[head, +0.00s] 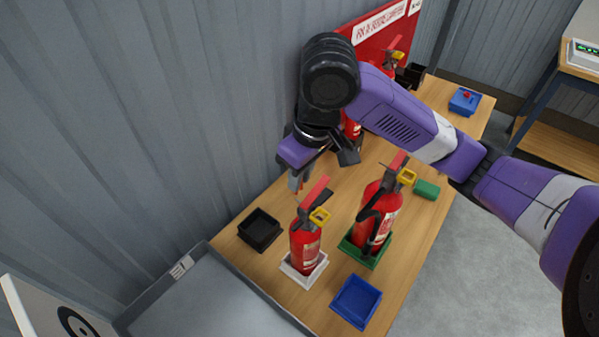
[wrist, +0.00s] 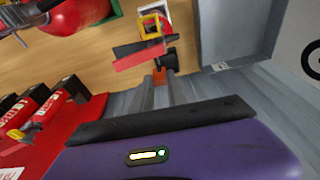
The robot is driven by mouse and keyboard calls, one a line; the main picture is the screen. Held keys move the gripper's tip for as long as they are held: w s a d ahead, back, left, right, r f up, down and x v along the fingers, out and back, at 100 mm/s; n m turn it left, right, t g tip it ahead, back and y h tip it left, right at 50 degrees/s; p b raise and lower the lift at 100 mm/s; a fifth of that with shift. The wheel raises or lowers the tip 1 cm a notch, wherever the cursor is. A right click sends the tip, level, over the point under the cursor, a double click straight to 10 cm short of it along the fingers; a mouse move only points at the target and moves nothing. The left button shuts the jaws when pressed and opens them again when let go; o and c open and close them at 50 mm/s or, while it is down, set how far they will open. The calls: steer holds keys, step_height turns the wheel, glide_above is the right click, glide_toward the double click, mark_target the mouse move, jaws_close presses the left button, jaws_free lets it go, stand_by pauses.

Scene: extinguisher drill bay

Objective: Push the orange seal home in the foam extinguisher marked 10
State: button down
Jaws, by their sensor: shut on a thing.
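My gripper (head: 296,182) is shut on a small orange piece, the orange seal (wrist: 160,75), which shows between its fingertips in the wrist view. It is held above the bench near the grey wall. One red extinguisher (head: 305,247) stands upright in a white tray, just in front of my gripper, with a red lever and yellow tag on top. Its red lever (wrist: 143,58) lies just beyond the seal in the wrist view, apart from it as far as I can tell. Another red extinguisher (head: 378,215) stands in a green tray to the right. The number markings are too small to read.
A black tray (head: 260,230) and a blue tray (head: 356,301) look empty on the bench. A green block (head: 427,189) and a blue box with a red button (head: 464,101) are on the right. More extinguishers stand by the red board (head: 383,22). A grey bin (head: 205,300) fills the lower left.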

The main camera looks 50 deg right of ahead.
steer(key=shift+f+b, duration=1.75)
steer(key=shift+f, duration=0.35)
steer(key=shift+f, duration=0.1)
steer(key=shift+s+p, duration=0.1)
steer(key=shift+p, duration=0.65)
stand_by(1.6)
stand_by(0.6)
steer(key=c, duration=1.2)
jaws_free()
steer(key=shift+c, duration=0.2)
steer(key=shift+s+a+r+p, duration=0.1)
steer(key=shift+s+r, duration=0.15)
steer(key=shift+r, duration=1)
steer(key=shift+s+d+r+p, duration=0.15)
steer(key=shift+s+r, duration=0.1)
steer(key=shift+r, duration=1.05)
steer(key=shift+s+a+r+p, duration=0.15)
steer(key=shift+s+r, duration=0.1)
steer(key=shift+r, duration=1)
